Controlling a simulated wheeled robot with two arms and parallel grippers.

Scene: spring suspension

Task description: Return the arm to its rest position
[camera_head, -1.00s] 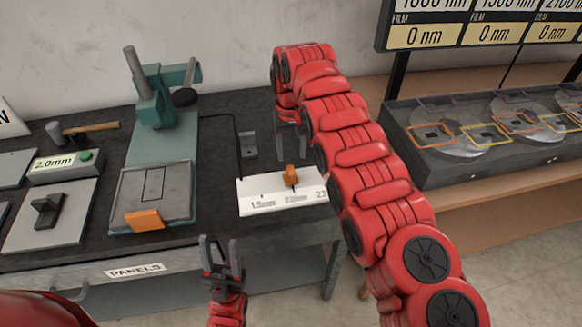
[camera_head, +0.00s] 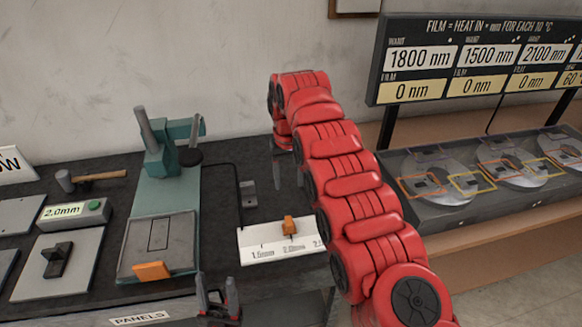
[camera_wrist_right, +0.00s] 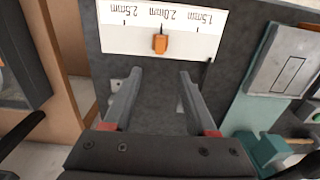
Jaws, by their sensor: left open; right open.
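My right arm reaches in from the lower right of the head view, and its right gripper (camera_head: 288,178) points down over the dark bench behind the white scale plate. In the right wrist view the right gripper (camera_wrist_right: 155,95) is open, with nothing between its two fingers. The white scale plate (camera_head: 262,252) carries an orange slider (camera_head: 289,225). In the right wrist view the slider (camera_wrist_right: 160,43) stands at the 2.0mm mark, beyond the fingertips and apart from them. My left gripper (camera_head: 217,292) is open and empty at the bottom of the head view, in front of the bench edge.
A teal press (camera_head: 172,150) with a lever and a plate stands left of the scale. A hammer (camera_head: 95,176) and a 2.0mm display box (camera_head: 72,214) lie further left. A film display (camera_head: 475,60) and a tray of discs (camera_head: 430,225) are at the right.

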